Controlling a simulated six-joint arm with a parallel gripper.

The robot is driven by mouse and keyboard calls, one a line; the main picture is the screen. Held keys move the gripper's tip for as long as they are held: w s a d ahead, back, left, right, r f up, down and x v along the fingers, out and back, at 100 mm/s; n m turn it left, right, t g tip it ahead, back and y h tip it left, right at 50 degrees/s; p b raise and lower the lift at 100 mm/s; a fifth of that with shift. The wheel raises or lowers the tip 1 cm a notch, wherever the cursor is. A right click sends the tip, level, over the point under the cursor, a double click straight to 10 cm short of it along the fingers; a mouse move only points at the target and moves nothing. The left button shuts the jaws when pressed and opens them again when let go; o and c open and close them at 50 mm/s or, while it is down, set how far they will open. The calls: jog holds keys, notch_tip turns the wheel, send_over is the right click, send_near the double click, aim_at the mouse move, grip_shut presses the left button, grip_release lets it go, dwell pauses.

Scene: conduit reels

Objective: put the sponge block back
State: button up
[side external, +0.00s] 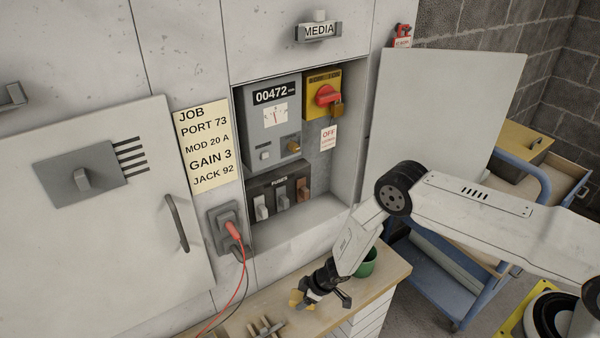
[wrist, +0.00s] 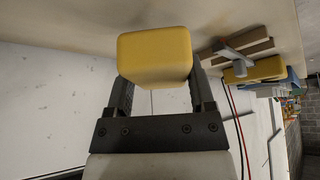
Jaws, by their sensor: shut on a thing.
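The sponge block (wrist: 155,58) is a yellow block with rounded edges, large in the wrist view between the two fingers. My gripper (wrist: 155,85) is shut on it, one finger on each side. In the side external view my gripper (side external: 312,292) points down toward the wooden bench top (side external: 385,275), and a bit of the yellow sponge block (side external: 296,298) shows at its left. Whether the block touches the bench I cannot tell.
A green cup (side external: 367,262) stands on the bench close behind my gripper. Wooden pieces (side external: 266,328) lie at the bench's front left. Red and black leads (side external: 240,260) hang from a wall socket. The open cabinet (side external: 320,215) holds meters and fuses. A blue cart (side external: 440,285) stands right.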

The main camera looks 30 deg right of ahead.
jog(key=shift+w+f, duration=0.15)
jog(key=shift+f, duration=1.55)
jog(key=shift+f, duration=0.1)
jog(key=o, duration=1.1)
jog(key=shift+c, duration=0.2)
jog(key=shift+r, duration=0.2)
jog(key=shift+v, duration=1)
jog(key=v, duration=0.9)
jog(key=shift+s+d+r, duration=0.15)
jog(key=shift+s+r, duration=0.05)
jog(key=shift+r, duration=0.1)
